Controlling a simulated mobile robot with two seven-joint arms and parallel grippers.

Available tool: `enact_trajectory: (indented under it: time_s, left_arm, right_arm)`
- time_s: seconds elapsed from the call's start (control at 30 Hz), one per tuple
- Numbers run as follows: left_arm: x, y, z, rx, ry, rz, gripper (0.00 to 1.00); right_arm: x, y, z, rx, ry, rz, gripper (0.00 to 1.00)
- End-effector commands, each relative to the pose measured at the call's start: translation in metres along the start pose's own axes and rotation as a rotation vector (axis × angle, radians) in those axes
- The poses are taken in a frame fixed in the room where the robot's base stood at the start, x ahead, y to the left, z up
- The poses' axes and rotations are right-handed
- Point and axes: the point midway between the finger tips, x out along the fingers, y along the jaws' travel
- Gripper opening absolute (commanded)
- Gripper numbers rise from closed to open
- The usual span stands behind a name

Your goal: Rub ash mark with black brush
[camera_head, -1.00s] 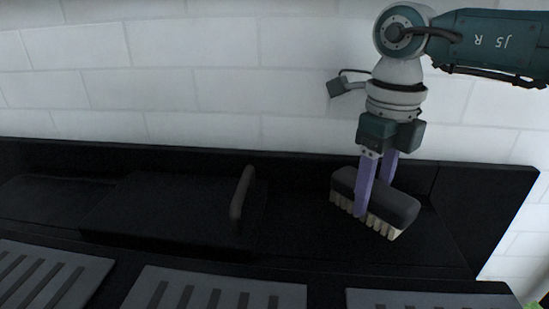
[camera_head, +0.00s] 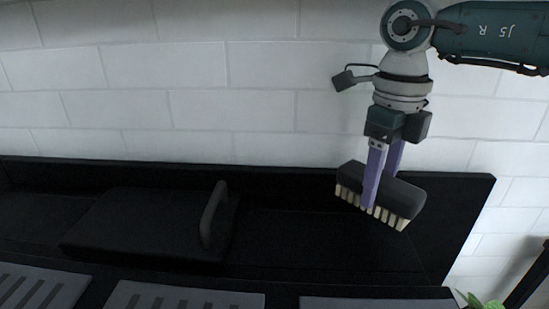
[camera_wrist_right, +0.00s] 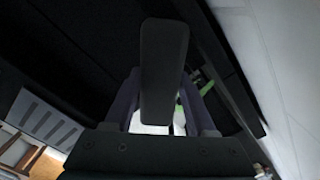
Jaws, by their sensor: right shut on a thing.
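The black brush (camera_head: 404,194) with pale bristles is at the right in the head view, tilted, bristles facing down. My right gripper (camera_head: 375,188) is shut on it, with purple fingers on either side of its body. The brush seems to be held above the black countertop (camera_head: 330,245), near its back wall. No ash mark can be made out on the dark surface. My left gripper is not in view.
A flat black lid-like piece with an upright handle (camera_head: 212,215) is at the left of the brush. Grey slotted plates (camera_head: 185,297) line the front. White brick wall (camera_head: 200,70) stands behind. A green plant (camera_head: 478,301) shows at lower right.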

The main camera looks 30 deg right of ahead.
Motion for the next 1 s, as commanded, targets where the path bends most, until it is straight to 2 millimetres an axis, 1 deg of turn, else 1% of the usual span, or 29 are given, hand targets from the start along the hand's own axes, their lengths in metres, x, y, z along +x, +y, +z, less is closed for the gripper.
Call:
enact_trajectory:
  time_s: [0.03, 0.4, 0.53, 1.0]
  left_arm:
    - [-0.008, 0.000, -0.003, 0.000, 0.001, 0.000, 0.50]
    - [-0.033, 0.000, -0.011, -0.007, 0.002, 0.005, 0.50]
    - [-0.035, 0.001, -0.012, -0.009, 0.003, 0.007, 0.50]
    - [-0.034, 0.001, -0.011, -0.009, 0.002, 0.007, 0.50]
  right_arm:
    - [-0.009, -0.002, -0.001, 0.001, -0.001, -0.001, 0.04]
    - [-0.041, -0.010, -0.005, 0.005, -0.001, 0.000, 0.04]
    - [-0.044, -0.011, -0.005, 0.005, -0.001, 0.000, 0.04]
    - [-0.043, -0.011, -0.005, 0.006, -0.001, 0.001, 0.04]
